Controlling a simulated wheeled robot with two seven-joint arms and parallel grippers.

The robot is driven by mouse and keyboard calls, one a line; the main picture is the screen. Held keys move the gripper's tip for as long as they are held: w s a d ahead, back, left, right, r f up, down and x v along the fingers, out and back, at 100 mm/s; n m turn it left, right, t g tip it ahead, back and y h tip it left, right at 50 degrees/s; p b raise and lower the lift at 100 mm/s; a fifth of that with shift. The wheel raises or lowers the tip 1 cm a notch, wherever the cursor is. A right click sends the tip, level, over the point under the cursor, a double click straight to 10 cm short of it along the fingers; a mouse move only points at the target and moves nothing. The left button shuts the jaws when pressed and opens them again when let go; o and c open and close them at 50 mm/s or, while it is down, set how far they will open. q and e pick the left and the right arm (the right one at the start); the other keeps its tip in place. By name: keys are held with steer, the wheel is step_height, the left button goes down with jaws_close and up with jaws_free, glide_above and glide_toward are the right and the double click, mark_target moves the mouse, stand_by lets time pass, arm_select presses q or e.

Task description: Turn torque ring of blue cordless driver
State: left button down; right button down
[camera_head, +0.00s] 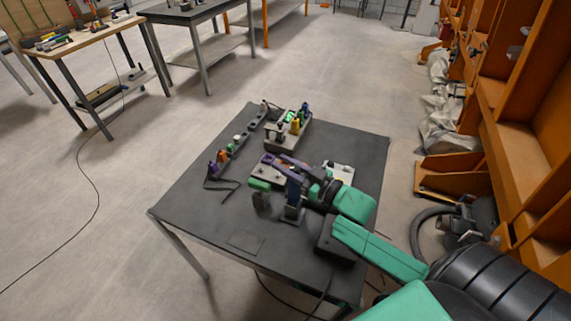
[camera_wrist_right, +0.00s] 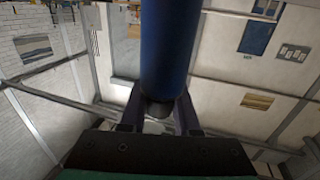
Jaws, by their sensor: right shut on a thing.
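The blue cordless driver (camera_head: 294,190) stands upright near the middle of the dark table, its dark base on the tabletop. My right gripper (camera_head: 289,163) reaches in from the right at the driver's upper part. In the right wrist view, a thick blue cylinder (camera_wrist_right: 170,45) with a dark end lies between the fingers (camera_wrist_right: 160,112), and the gripper is shut on it. The torque ring cannot be made out; the fingers and hand hide that part. My left gripper is not in view.
A green-topped tool (camera_head: 260,192) stands close left of the driver. A tray with small coloured items (camera_head: 287,137) and a dark rack (camera_head: 243,137) are behind. The table's (camera_head: 215,240) front left is mostly clear. Orange shelving (camera_head: 530,110) stands on the right.

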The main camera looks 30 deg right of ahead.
steer(key=shift+s+a+n+g+y+b, duration=0.25)
steer(key=shift+n+g+y+b, duration=1.1)
steer(key=shift+b, duration=0.35)
steer(key=shift+s+a+n+g+y+b, duration=0.2)
steer(key=shift+n+g+y+b, duration=1)
steer(key=shift+g+y+b, duration=0.4)
steer(key=shift+s+a+n+g+y+b, duration=0.25)
steer(key=shift+n+g+y+b, duration=0.95)
steer(key=shift+b, duration=0.65)
steer(key=c, duration=0.6)
jaws_free()
steer(key=v, duration=1.4)
steer(key=shift+s+d+r+p, duration=0.1)
steer(key=shift+d+p, duration=0.2)
steer(key=shift+p, duration=0.1)
